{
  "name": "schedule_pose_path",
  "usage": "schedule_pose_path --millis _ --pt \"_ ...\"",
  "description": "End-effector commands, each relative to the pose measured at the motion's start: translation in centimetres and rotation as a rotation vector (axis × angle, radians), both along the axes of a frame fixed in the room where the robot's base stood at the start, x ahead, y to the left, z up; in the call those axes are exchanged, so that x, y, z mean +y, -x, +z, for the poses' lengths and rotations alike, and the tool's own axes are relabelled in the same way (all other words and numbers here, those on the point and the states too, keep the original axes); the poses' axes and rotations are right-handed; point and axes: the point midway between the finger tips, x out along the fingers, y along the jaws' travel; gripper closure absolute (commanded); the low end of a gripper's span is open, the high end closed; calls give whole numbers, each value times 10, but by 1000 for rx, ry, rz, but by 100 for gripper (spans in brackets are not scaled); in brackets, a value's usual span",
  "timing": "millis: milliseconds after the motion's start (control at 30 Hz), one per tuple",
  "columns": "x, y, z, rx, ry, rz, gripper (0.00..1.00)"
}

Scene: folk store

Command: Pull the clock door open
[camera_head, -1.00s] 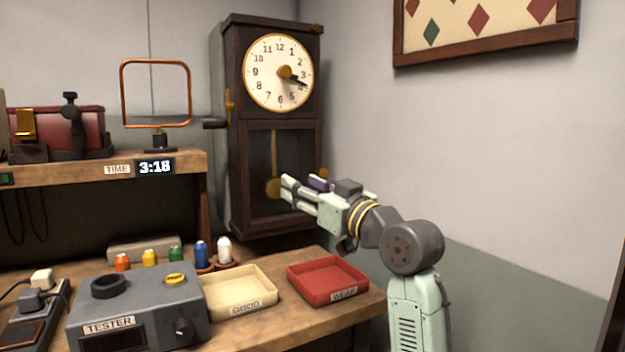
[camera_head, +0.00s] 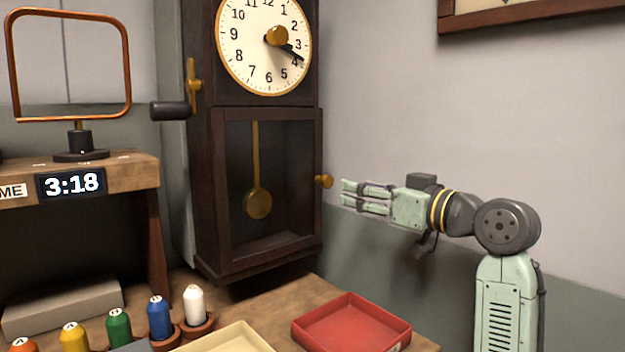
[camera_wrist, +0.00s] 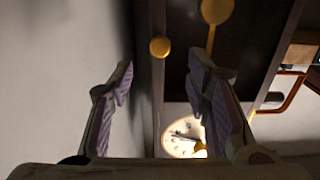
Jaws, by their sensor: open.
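The dark wooden clock (camera_head: 212,140) hangs in the corner, with a white dial (camera_head: 264,45) above and a glazed door (camera_head: 300,240) below. The door looks shut, and a brass pendulum (camera_head: 258,203) shows behind its glass. A round brass knob (camera_head: 323,181) sticks out at the door's right edge. My gripper (camera_head: 345,196) is just right of the knob, pointing left at it, open and empty. In the wrist view the knob (camera_wrist: 160,47) shows beyond and between the two spread fingers (camera_wrist: 160,82), apart from both.
A red tray (camera_head: 350,325) and a cream tray (camera_head: 235,338) stand on the bench below the clock. Several thread spools (camera_head: 160,318) stand at lower left. A crank handle (camera_head: 172,110) juts from the clock's left side. The wall right of the clock is bare below a framed picture (camera_head: 530,18).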

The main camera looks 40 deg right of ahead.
Motion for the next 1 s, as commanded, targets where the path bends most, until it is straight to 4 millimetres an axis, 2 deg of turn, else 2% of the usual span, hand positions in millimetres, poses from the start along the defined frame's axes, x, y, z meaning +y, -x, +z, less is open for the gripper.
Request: schedule_pose_path --millis 533,700,1000 --pt "8 -90 1 2 0 2 56" --pt "9 -103 0 1 0 1 56" --pt "9 -105 0 0 0 0 56"
